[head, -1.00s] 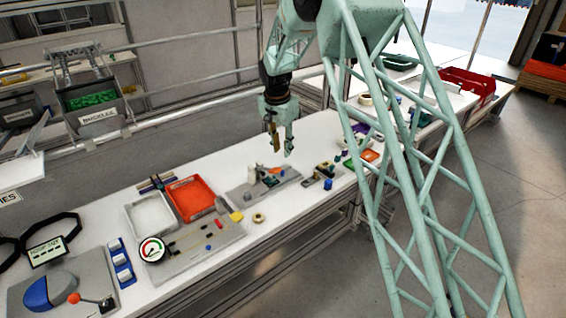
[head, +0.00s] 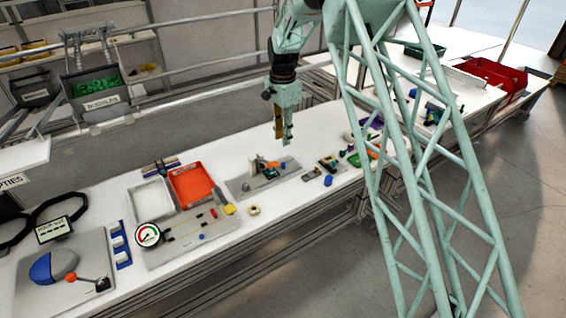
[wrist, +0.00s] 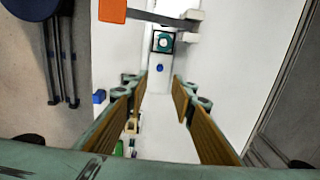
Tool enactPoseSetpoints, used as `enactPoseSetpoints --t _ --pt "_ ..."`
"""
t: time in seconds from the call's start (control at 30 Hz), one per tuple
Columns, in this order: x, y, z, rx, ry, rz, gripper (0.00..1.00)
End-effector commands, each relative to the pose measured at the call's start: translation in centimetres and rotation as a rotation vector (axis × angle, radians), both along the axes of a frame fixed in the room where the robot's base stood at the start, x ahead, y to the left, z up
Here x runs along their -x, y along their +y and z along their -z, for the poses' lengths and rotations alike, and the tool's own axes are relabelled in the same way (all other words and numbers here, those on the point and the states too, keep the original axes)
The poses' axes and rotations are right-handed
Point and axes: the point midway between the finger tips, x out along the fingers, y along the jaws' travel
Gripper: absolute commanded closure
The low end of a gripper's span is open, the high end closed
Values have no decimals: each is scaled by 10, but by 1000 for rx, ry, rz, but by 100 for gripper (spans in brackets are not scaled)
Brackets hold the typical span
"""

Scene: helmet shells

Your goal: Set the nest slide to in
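A grey fixture plate (head: 250,188) lies on the bench below my gripper. It carries an upright block, an orange part (head: 270,165) and small dark parts. My gripper (head: 284,136) hangs above the bench near the plate, touching nothing. In the wrist view my gripper (wrist: 154,108) is open and empty, its two fingers well apart.
Left on the bench are a red-orange tray (head: 192,201), a white tray (head: 151,194), a round gauge (head: 148,235) and a base with an orange-knobbed lever (head: 87,280). A blue piece (head: 328,181) lies right of the plate.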

Motion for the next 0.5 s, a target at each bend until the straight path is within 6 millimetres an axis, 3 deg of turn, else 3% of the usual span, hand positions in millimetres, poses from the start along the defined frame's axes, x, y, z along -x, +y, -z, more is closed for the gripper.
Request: enactPoseSetpoints --t 0.27,0.5 --pt "0 0 6 1 1 -1 77" --pt "0 0 24 1 1 -1 77"
